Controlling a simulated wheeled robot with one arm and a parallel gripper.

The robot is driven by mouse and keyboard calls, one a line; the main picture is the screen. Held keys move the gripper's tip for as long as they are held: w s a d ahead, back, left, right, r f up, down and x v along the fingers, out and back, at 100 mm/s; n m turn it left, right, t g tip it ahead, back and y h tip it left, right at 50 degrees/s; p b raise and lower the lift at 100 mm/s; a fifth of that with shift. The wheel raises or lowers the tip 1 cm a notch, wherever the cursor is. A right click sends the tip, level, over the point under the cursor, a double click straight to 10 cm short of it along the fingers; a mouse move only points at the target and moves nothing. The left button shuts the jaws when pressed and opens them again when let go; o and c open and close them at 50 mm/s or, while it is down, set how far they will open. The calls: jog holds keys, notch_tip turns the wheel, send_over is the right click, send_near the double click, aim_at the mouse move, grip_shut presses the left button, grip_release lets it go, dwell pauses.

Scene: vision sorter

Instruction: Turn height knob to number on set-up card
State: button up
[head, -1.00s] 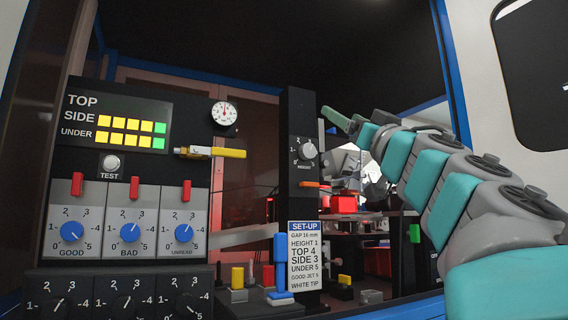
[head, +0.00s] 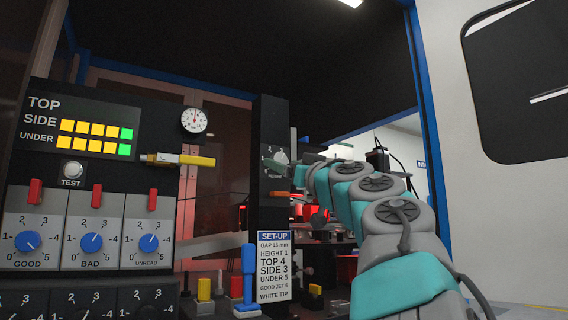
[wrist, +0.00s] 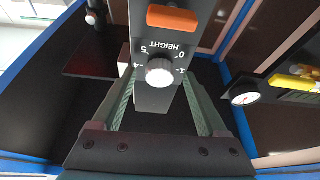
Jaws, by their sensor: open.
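The height knob (wrist: 159,72) is a pale round knob on a grey plate of the dark column, with an upside-down HEIGHT label and numbers in the wrist view. In the head view the height knob (head: 281,157) is partly hidden by my fingers. My gripper (wrist: 158,95) is open, with its fingers on either side of the knob and plate; I cannot tell whether they touch. It also shows in the head view (head: 283,166). The set-up card (head: 274,267) reads GAP 16 mm, HEIGHT 1, TOP 4, SIDE 3, UNDER 5. The knob's exact setting is not clear.
An orange lever (wrist: 172,18) sits close to the height knob. A panel with GOOD (head: 27,242), BAD and UNREAD dials stands left, below yellow and green lights. A yellow-handled valve (head: 184,160) and a round gauge (head: 194,120) are left of the column.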

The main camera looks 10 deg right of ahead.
jog(key=shift+w+a+r, duration=0.2)
jog(key=shift+w, duration=0.2)
grip_shut()
dwell(0.5)
